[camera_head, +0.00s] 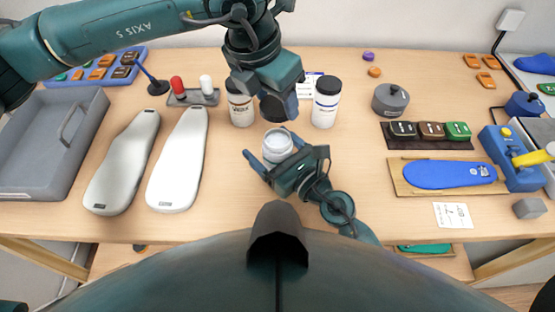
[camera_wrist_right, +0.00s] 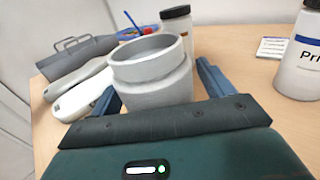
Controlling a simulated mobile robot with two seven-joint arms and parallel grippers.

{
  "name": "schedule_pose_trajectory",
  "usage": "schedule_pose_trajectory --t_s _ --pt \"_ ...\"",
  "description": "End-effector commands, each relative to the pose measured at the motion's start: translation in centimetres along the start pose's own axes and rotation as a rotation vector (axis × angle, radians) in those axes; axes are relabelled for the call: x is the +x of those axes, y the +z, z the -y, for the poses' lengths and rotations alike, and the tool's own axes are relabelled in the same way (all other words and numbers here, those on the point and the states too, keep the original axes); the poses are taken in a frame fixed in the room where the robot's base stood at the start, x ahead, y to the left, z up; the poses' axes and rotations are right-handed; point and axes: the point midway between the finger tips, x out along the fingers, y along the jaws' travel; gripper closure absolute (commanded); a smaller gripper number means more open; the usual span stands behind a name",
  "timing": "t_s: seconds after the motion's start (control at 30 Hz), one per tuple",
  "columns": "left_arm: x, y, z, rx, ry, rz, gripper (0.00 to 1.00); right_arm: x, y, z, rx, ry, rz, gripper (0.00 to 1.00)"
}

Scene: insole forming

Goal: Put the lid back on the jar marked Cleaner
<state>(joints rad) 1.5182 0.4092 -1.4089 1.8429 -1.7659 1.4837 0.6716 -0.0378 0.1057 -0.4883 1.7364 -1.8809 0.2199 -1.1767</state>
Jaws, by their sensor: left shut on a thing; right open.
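An open white-grey jar (camera_head: 277,146) without a lid stands on the table, its label not visible. It stands between the two spread fingers of my open right gripper (camera_head: 276,152). In the right wrist view the same jar (camera_wrist_right: 152,80) shows its round open rim between the blue fingers; I cannot tell whether they touch it. My left gripper (camera_head: 281,106) is above and behind the open jar, shut on a dark lid (camera_head: 270,112), mostly hidden by the gripper. Lidded jars stand on either side: one with a brown label (camera_head: 241,108) and one with a blue label (camera_head: 326,105).
A grey lidded pot (camera_head: 390,100) stands right of the jars. Two pale shoe lasts (camera_head: 180,165) and a grey tray (camera_head: 45,150) lie left. A small holder with red and white pegs (camera_head: 194,97) stands behind them. A blue insole (camera_head: 449,174) lies right. The front middle-right table is clear.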

Motion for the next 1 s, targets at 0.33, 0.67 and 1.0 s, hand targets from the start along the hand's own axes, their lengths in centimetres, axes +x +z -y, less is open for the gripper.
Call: schedule_pose_trajectory --t_s 0.33,0.67,1.0 --pt "-0.01 0.01 0.01 0.0 0.0 0.0 0.71 0.01 0.01 0.01 0.0 0.0 0.0 0.29" --pt "0.0 0.0 0.01 0.0 0.0 0.0 0.71 -0.01 0.01 0.01 0.0 0.0 0.0 0.56" --pt "0.0 0.0 0.0 0.0 0.0 0.0 0.71 -0.02 0.0 0.02 0.0 0.0 0.0 0.83"
